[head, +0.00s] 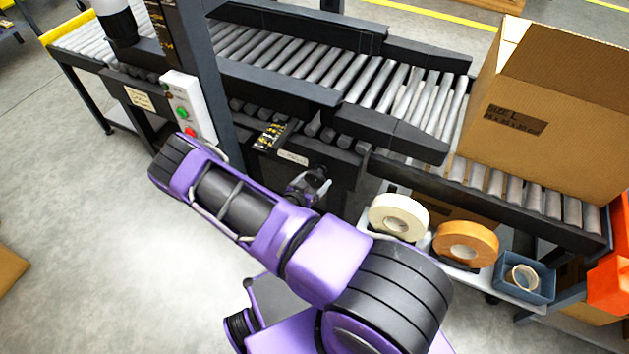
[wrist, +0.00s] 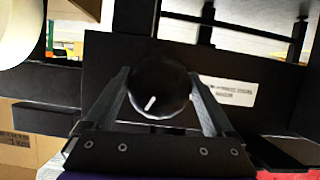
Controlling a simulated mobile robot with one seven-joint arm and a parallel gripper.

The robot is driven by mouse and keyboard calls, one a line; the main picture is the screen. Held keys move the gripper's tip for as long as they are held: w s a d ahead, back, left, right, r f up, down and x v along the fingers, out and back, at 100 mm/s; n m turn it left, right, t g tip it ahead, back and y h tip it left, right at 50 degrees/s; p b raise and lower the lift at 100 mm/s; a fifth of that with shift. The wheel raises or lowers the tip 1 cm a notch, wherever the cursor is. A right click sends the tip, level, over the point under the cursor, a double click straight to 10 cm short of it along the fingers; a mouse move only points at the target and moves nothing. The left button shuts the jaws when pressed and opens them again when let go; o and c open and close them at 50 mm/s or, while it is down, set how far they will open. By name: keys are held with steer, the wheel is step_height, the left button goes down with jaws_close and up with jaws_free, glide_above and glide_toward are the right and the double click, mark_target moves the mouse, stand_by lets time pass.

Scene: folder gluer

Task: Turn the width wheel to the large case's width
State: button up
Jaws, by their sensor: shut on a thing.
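The width wheel (wrist: 158,88) is a round black knob with a white pointer mark, on a dark panel in the wrist view. My gripper (wrist: 160,98) has one finger on each side of the wheel and is shut on it. The pointer mark slants, its upper end leaning right. In the head view my gripper (head: 308,186) is at the front panel of the conveyor, below a yellow-and-black scale plate (head: 271,134); the wheel is hidden there. The large open case (head: 545,110), marked SIZE L, stands on the rollers at the right. The printed dimensions are too small to read surely.
A control box (head: 187,108) with green and red buttons is on the post left of my gripper. A low shelf holds a white tape roll (head: 398,217), an orange tape roll (head: 466,243) and a blue bin (head: 524,278). Open floor lies at the left.

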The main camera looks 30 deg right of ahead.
steer(key=n+g+h, duration=0.1)
steer(key=n, duration=0.2)
steer(key=shift+g+h, duration=0.3)
steer(key=n+g+h, duration=0.1)
steer(key=n, duration=0.2)
steer(key=shift+s+d+h, duration=0.1)
steer(key=shift+s+h, duration=0.05)
steer(key=shift+h, duration=0.15)
steer(key=n+h, duration=0.2)
steer(key=n, duration=0.1)
steer(key=shift+r+n+g, duration=0.1)
steer(key=shift+n+g, duration=0.3)
steer(key=shift+r+n+h, duration=0.1)
steer(key=shift+n+h, duration=0.5)
steer(key=shift+n, duration=0.9)
steer(key=o, duration=1.1)
